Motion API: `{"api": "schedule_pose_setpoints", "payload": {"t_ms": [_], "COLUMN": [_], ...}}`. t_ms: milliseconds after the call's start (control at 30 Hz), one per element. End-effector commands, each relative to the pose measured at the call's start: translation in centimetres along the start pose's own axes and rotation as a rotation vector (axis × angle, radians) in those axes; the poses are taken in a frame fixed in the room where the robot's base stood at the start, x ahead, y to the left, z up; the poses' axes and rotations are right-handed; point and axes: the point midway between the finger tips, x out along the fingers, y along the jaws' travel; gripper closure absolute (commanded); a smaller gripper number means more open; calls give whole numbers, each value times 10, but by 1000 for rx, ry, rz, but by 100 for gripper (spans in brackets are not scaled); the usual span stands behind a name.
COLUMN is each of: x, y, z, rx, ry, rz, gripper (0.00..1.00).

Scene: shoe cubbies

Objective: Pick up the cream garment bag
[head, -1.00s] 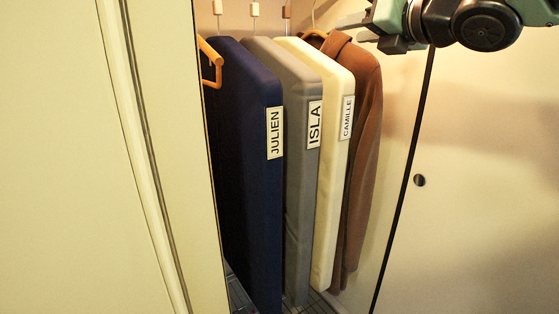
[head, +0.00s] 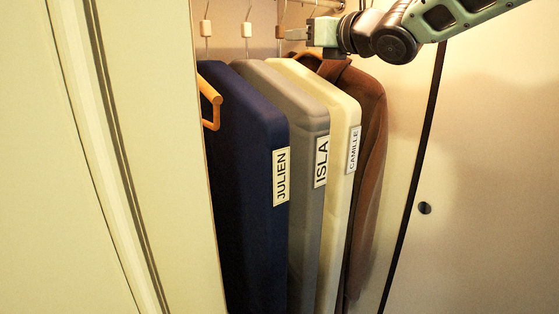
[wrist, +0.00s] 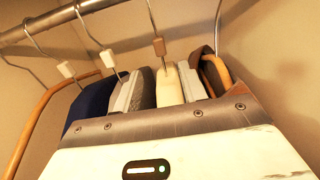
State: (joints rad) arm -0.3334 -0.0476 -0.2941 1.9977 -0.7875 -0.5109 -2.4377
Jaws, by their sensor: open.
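The cream garment bag (head: 341,122), labelled CAMILLE, hangs upright between the grey ISLA bag (head: 307,150) and a brown coat (head: 370,130). In the wrist view the cream bag's top (wrist: 169,88) shows below its hook, which carries a brown tag (wrist: 159,47). My gripper (head: 308,33) is open, above the cream bag at the height of the hook tags. The brown tag also shows in the head view (head: 290,33), close to the gripper's left end. I cannot tell whether they touch.
The navy JULIEN bag (head: 250,180) hangs left of the grey one. An orange hanger (head: 210,103) juts out at far left. A metal rail (wrist: 50,22) runs above. A cream panel (head: 120,180) stands at left, a pale door (head: 490,190) at right.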

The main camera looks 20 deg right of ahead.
Motion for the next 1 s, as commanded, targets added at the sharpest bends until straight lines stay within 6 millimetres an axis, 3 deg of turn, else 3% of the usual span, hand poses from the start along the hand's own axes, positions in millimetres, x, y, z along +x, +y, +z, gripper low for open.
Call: {"api": "schedule_pose_setpoints", "payload": {"t_ms": [200,467,800,1000], "x": [31,45,83,88], "y": [0,-1,-2,-2], "z": [2,3,4,2], "rx": [0,1,1,1], "ry": [2,3,2,0], "rz": [0,0,-1,-1], "gripper": [58,58,58,58]}}
